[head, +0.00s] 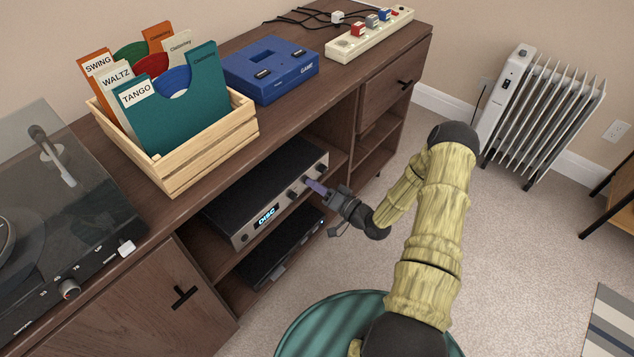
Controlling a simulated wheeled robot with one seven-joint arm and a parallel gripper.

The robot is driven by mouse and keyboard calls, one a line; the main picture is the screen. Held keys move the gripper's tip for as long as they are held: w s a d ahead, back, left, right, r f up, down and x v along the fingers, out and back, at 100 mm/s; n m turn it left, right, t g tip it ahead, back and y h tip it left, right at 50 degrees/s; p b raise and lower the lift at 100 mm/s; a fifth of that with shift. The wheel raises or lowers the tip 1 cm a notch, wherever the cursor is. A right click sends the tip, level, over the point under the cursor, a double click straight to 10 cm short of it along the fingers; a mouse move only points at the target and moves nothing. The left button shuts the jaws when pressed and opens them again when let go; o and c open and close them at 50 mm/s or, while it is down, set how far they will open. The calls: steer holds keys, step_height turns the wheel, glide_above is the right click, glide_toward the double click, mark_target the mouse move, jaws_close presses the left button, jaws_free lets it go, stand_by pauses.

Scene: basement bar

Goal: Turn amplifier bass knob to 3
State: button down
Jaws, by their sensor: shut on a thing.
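The amplifier (262,183) is a dark box with a silver front on the upper shelf of the wooden cabinet. Its lit blue display (266,216) reads "DISC". A row of small dark knobs runs along the right part of its front; one knob (292,194) shows left of my gripper. Knob labels and scale marks are too small to read.
A wooden crate (213,147) of record sleeves, a turntable (75,240), a blue game console (270,68) and a power strip (372,35) stand on the cabinet top. A dark flat device (283,248) lies below the amplifier. Carpet is open to the right, before a radiator (540,115).

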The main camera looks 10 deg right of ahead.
steer(key=m, duration=1.6)
steer(key=m+h, duration=0.1)
steer(key=m, duration=0.7)
steer(key=shift+s+a+f, duration=0.15)
steer(key=shift+s+f, duration=0.05)
steer(key=shift+f, duration=0.05)
steer(key=c, duration=1.3)
jaws_free()
steer(key=shift+r, duration=0.1)
